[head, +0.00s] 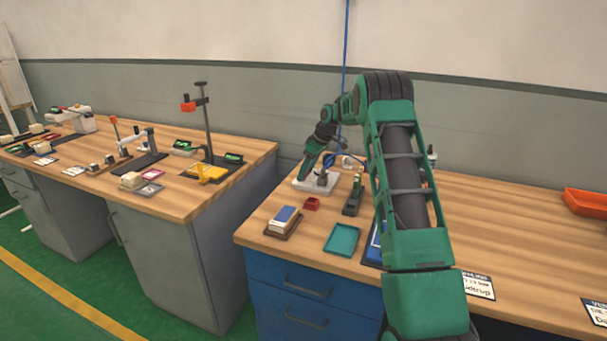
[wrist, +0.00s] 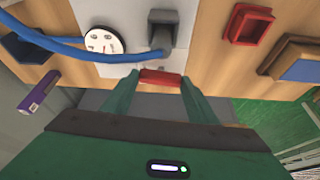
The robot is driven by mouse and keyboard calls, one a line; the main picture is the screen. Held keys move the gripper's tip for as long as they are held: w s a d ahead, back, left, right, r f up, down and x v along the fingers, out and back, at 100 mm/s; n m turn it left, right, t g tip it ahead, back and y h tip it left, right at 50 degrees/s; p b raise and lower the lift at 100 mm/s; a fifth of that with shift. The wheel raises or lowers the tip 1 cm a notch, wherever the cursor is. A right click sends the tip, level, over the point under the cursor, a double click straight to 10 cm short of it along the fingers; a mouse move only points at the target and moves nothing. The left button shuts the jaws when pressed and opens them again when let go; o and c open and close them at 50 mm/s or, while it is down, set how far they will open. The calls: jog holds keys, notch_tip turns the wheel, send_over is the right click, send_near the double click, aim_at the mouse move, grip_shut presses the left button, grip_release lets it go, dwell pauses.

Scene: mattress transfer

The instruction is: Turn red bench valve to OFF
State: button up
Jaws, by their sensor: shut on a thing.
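The red valve handle (wrist: 160,77) is a short red bar in the wrist view, in front of a grey fitting (wrist: 163,35) on a pale plate (wrist: 120,66). My gripper (wrist: 160,86) has its two green fingers on either side of the bar, shut on it. In the head view the pale plate (head: 303,184) lies at the back left of the near bench, and my gripper (head: 311,160) reaches down to it. The handle cannot be made out there. No ON or OFF marking is readable.
A round white gauge (wrist: 103,40) and blue hose (wrist: 50,42) sit beside the valve. A red tray (head: 312,203), a blue-and-white block (head: 285,216) and a teal tray (head: 343,239) lie nearby. The bench's right part is mostly clear up to an orange bin (head: 585,204).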

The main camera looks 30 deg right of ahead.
jog(key=shift+w+r+n, duration=0.1)
jog(key=shift+n, duration=0.5)
jog(key=o, duration=0.7)
jog(key=shift+o, duration=0.3)
